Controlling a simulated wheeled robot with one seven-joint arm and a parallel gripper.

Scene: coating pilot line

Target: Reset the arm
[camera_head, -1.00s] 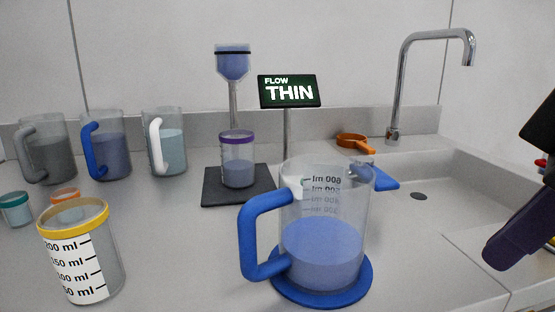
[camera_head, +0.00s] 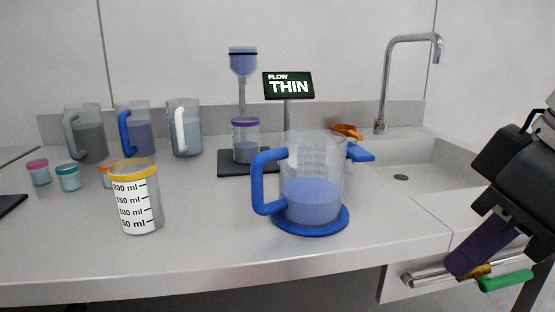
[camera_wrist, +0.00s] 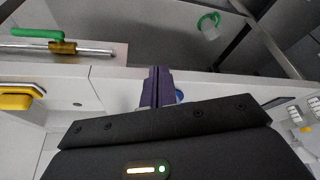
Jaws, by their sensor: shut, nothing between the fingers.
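My gripper (camera_head: 470,256) shows at the right of the head view, with purple fingers pointing down and left in front of the counter's edge. In the wrist view my gripper (camera_wrist: 159,72) has its two purple fingers together, with nothing between them. A large clear beaker (camera_head: 318,170) with a blue handle and blue liquid stands upright on a blue round base (camera_head: 312,228), well left of my gripper. A dark sign (camera_head: 289,86) behind it reads "FLOW THIN".
A yellow-rimmed measuring cup (camera_head: 138,200) and several handled jugs (camera_head: 188,130) stand at the left. The sink (camera_head: 400,165) and tap (camera_head: 386,80) are at the back right. A green-handled valve (camera_head: 507,281) on a metal pipe is close below my gripper.

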